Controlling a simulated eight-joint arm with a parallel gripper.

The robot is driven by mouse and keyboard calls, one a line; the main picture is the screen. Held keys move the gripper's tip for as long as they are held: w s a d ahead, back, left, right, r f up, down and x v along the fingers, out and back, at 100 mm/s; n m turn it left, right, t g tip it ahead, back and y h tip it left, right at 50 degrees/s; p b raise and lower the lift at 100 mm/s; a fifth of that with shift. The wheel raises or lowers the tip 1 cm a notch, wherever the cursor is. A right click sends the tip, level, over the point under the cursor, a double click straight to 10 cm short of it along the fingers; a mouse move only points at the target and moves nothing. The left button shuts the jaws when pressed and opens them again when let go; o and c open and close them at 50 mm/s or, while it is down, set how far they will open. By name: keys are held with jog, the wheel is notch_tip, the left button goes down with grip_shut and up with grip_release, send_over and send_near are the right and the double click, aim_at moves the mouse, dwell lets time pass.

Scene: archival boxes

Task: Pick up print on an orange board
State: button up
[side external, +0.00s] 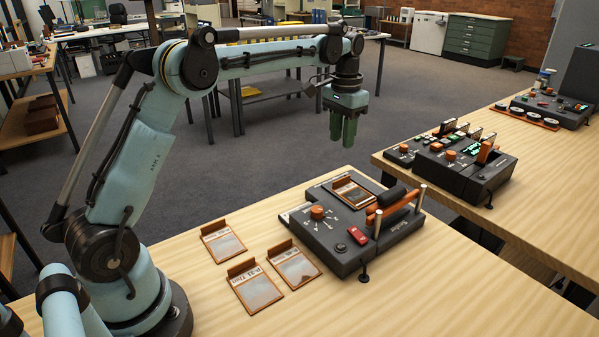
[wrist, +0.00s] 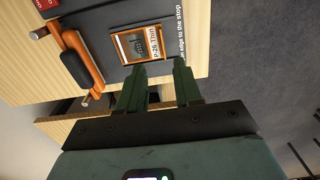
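A print on an orange board (wrist: 146,46) lies in a recess on top of a dark machine, with a label reading "P-26 Thin" along its edge. In the side view this board (side external: 352,194) is at the machine's back. Three more orange boards with grey prints lie flat on the wooden table left of the machine: a back one (side external: 226,246), a front one (side external: 261,293) and a right one (side external: 298,270). My gripper (side external: 343,143) hangs above and behind the machine, fingers pointing down. In the wrist view its green fingers (wrist: 160,66) are apart with nothing between them.
The dark machine (side external: 345,245) has an orange knob, a red part and a raised handle bar (side external: 397,205) on its right. A second table at the right carries another control box (side external: 460,168) and more equipment. The front of the near table is bare.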

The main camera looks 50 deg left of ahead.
send_near(354, 191)
jog(key=a, duration=0.1)
jog(key=a+f, duration=0.1)
jog(key=s+a, duration=0.1)
jog(key=shift+s+a+f, duration=0.1)
jog(key=shift+a+f, duration=0.15)
jog(key=shift+f, duration=0.05)
jog(key=shift+a+f, duration=0.15)
jog(key=shift+f, duration=1.2)
jog(key=shift+a+f, duration=0.1)
jog(key=shift+f, duration=1.2)
jog(key=shift+c, duration=0.5)
grip_shut()
